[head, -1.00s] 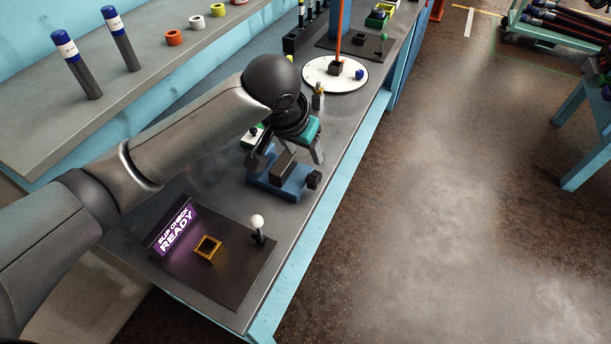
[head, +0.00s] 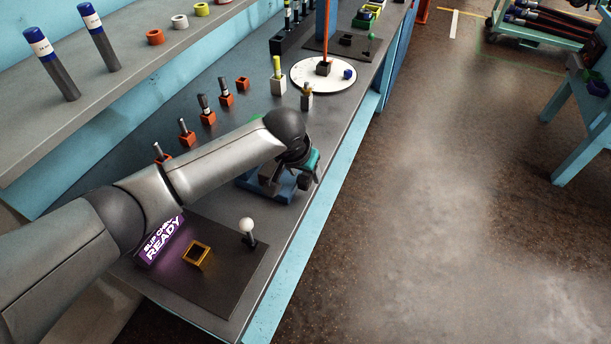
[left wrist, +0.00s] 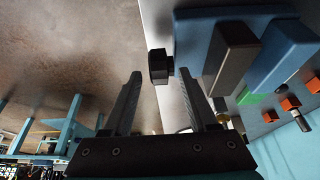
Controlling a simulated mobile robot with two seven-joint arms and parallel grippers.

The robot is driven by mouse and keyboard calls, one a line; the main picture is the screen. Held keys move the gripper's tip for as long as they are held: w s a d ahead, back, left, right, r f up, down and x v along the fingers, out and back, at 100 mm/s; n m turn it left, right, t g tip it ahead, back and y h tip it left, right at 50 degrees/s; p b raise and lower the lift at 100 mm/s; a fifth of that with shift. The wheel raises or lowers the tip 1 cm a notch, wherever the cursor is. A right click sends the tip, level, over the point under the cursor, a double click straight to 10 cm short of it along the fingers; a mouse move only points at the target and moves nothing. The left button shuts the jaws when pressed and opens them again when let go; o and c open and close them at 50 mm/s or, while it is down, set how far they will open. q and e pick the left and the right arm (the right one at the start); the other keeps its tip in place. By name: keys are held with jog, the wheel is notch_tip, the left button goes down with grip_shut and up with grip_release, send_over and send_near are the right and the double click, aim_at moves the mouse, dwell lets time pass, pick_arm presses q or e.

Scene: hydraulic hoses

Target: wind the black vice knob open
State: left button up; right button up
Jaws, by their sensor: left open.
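The blue vice (head: 287,193) with its dark jaw blocks stands on the grey bench, partly behind my left arm and gripper. Its black knob (left wrist: 158,66) shows clearly in the left wrist view, on the side of the blue vice body (left wrist: 190,45). My left gripper (left wrist: 159,78) is open and empty there. Its two dark fingers point toward the knob, which lies in line with the gap between the fingertips. I cannot tell whether the tips reach past it. In the head view my left gripper (head: 309,170) is at the vice's right end, hiding most of the knob. My right gripper is not in view.
A dark plate with a gold square socket (head: 196,255), a white-topped lever (head: 247,229) and a READY sign (head: 161,240) lies nearer. Several orange blocks (head: 208,118) with fittings line the bench behind. A white turntable (head: 300,79) stands farther back.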

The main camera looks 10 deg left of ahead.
pick_arm(q)
jog(key=shift+w+d+f, duration=0.1)
jog(key=shift+w+f, duration=0.2)
jog(key=shift+f, duration=0.3)
grip_shut()
dwell(0.3)
